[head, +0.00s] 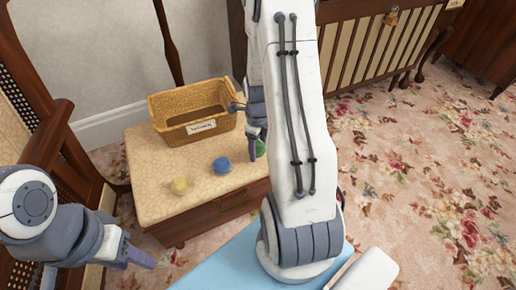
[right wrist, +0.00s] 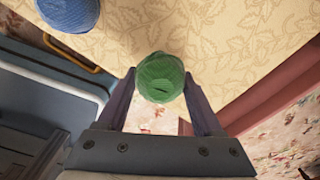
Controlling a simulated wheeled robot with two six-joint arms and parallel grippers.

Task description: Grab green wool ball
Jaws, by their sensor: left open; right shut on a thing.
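The green wool ball (right wrist: 160,78) sits between the two fingers of my right gripper (right wrist: 165,90), which is shut on it, in the right wrist view. The patterned tabletop shows behind the ball. In the head view the green ball (head: 260,148) is partly hidden behind my right gripper (head: 254,145) and arm, at the right side of the small table. I cannot tell if the ball still touches the tabletop. My left gripper (head: 138,257) is open and empty, low at the left, in front of the table.
A blue wool ball (head: 222,165) and a yellow wool ball (head: 180,185) lie on the small wooden table (head: 150,205). A labelled wicker basket (head: 170,105) stands at its back. A cane-backed chair (head: 20,110) is at the left. Flowered carpet (head: 420,170) lies open at the right.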

